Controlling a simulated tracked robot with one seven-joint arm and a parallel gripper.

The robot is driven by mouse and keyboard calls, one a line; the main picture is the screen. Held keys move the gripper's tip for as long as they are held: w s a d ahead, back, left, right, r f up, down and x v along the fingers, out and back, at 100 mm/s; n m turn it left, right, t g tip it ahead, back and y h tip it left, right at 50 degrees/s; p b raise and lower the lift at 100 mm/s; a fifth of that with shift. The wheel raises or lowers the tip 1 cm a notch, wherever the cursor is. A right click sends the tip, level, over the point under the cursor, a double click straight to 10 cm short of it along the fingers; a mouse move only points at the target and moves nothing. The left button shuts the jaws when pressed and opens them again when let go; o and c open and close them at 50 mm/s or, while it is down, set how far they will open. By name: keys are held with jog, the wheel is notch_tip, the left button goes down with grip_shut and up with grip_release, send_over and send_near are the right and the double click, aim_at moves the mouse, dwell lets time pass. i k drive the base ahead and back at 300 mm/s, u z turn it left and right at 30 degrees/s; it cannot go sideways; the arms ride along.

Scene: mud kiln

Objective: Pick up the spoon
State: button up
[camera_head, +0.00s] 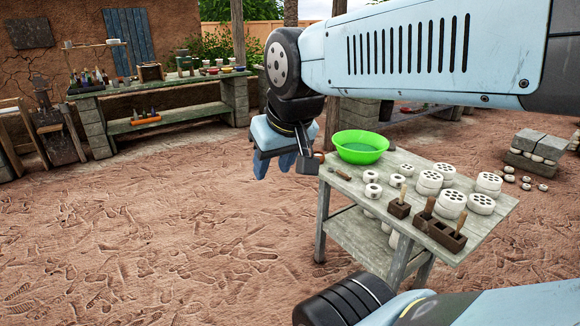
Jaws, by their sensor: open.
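My gripper (273,166) hangs from the blue arm, pointing down, just left of the wooden table (375,196). Its jaws are open and I see nothing between them. I cannot make out a spoon for certain.
White perforated discs (430,182) and rings (373,190) cover much of the tabletop. Brown moulds with upright handles (441,232) stand near its front edge. A bench (160,88) with jars and bowls stands at the back left. The footprinted mud floor (140,230) is open.

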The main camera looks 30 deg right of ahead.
aim_at(331, 169)
jog(key=z, duration=0.05)
jog(key=i, duration=1.05)
jog(key=z, duration=0.7)
jog(key=i, duration=0.4)
jog(key=z, duration=0.35)
jog(key=k, duration=0.9)
jog(key=z, duration=0.2)
jog(key=i, duration=0.95)
jog(key=u, duration=0.1)
